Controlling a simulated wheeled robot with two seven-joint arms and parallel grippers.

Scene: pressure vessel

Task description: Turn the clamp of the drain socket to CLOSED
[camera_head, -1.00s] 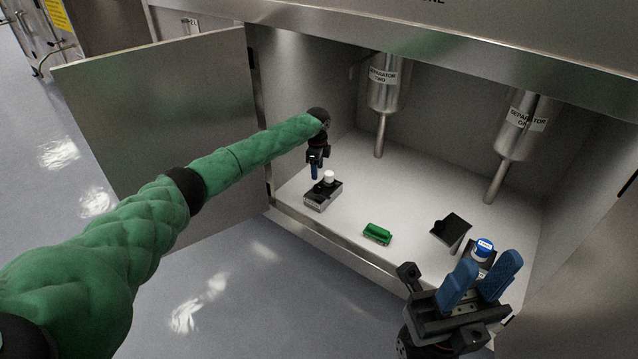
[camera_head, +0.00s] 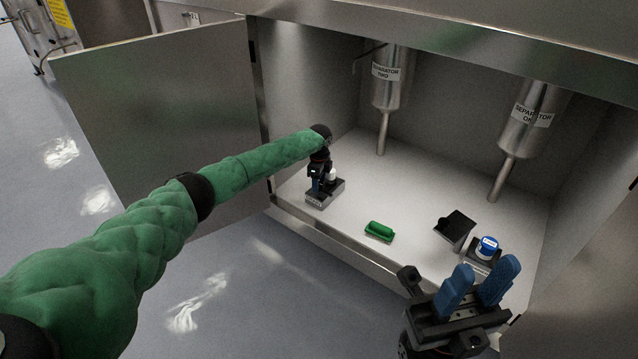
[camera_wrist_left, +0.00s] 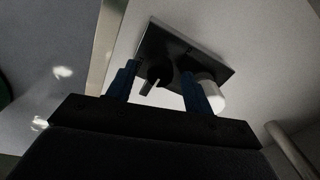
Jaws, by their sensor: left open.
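A dark socket block (camera_head: 325,200) with a small front label, too small to read, stands at the left of the cabinet floor. In the left wrist view, the block (camera_wrist_left: 205,60) carries a black round clamp with a short lever (camera_wrist_left: 150,85) and a white cap (camera_wrist_left: 212,95). My left gripper (camera_head: 318,186) is over the block, pointing down. Its open blue fingers (camera_wrist_left: 158,88) are on either side of the clamp, one between clamp and white cap; contact cannot be told. My right gripper (camera_head: 486,268) is open and empty at the front right.
A green object (camera_head: 379,231) lies mid-floor. A black tilted plate (camera_head: 456,227) and a blue-capped socket (camera_head: 487,246) are at the right. Two steel separators (camera_head: 390,85) (camera_head: 522,125) hang at the back. The open door (camera_head: 160,130) is at the left.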

